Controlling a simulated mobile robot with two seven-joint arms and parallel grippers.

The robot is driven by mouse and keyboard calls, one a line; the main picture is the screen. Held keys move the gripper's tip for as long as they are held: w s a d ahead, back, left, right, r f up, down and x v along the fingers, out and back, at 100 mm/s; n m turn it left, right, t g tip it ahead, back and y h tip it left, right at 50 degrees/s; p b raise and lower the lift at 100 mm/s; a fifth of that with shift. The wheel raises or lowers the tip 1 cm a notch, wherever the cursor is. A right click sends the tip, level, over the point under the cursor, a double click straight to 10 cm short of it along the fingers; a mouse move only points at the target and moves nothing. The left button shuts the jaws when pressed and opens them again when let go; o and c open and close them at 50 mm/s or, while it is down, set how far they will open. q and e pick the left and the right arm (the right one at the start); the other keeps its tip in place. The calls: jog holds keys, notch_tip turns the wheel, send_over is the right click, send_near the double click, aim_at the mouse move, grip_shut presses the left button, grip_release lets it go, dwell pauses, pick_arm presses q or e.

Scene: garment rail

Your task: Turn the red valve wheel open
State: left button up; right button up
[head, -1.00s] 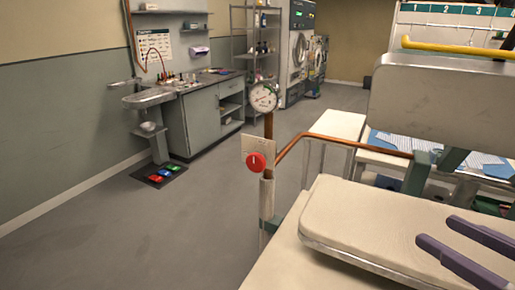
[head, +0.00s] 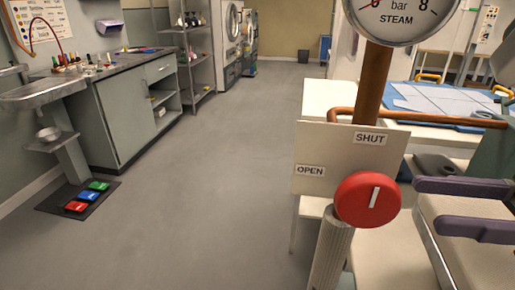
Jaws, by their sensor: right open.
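The red valve wheel (head: 367,200) is a round red disc with a white mark on its face. The mark stands nearly upright, toward the SHUT label above it. A cream plate (head: 315,150) behind the wheel carries SHUT at its upper right and OPEN at its left. My right gripper (head: 427,205) is to the right of the wheel, its two purple fingers spread apart and pointing left at it. It is open and empty, with a gap between fingertips and wheel. My left gripper is not in view.
A steam gauge (head: 400,14) tops the copper pipe (head: 374,82) above the wheel. A pale pressing board (head: 470,235) lies under my right fingers. A table with a blue pattern sheet (head: 435,98) stands behind.

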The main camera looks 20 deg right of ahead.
aim_at(337, 194)
jog(key=p+x, duration=0.1)
jog(key=x, duration=0.7)
jog(key=shift+a+r, duration=0.1)
jog(key=shift+a, duration=0.1)
grip_shut()
